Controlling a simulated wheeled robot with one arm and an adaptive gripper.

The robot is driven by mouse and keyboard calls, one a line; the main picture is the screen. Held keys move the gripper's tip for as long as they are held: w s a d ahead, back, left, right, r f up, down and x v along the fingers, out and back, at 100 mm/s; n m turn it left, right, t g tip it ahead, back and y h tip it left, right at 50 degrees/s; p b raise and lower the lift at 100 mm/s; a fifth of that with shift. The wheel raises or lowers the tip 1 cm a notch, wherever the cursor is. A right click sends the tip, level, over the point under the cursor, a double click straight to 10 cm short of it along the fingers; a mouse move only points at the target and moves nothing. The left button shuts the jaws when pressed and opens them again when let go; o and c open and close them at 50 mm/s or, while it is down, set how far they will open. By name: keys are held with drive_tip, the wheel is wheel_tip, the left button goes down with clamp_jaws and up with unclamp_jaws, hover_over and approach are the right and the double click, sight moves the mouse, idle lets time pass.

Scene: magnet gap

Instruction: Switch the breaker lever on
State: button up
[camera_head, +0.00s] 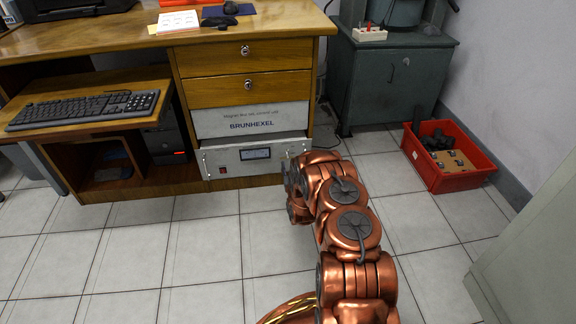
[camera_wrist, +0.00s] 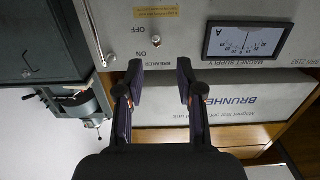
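The magnet supply panel (camera_wrist: 175,45) fills the top of the wrist view, which shows it upside down. A small metal breaker lever (camera_wrist: 155,41) stands on it beside the OFF and ON markings; its exact tilt is too small to tell. My gripper (camera_wrist: 160,75) is open and empty, its two dark fingers pointing at the panel on either side of the lever's line, with the lever beyond the fingertips. In the head view the panel (camera_head: 228,157) sits low under the desk drawers. My arm hides its right end, the lever and my gripper there.
A meter (camera_wrist: 246,41) and a metal handle (camera_wrist: 97,35) flank the lever. A grey BRUNHEXEL panel (camera_head: 250,120) adjoins the supply. A red crate (camera_head: 448,178) stands on the floor at right, by a green cabinet (camera_head: 388,80). The tiled floor (camera_head: 205,240) at left is clear.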

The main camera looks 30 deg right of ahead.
sight(288, 157)
drive_tip(key=shift+d+f+b+x, duration=0.1)
drive_tip(key=shift+f+b+x, duration=0.15)
drive_tip(key=shift+b+x, duration=0.7)
drive_tip(key=shift+d+f+b+x, duration=0.1)
drive_tip(key=shift+f+b+x, duration=0.15)
drive_tip(key=shift+x, duration=1.25)
drive_tip(key=shift+d+f+b+x, duration=0.1)
drive_tip(key=shift+f+b+x, duration=0.1)
drive_tip(key=shift+b+x, duration=0.75)
drive_tip(key=shift+w+p, duration=0.15)
drive_tip(key=shift+p, duration=0.15)
drive_tip(key=shift+c, duration=0.2)
clamp_jaws()
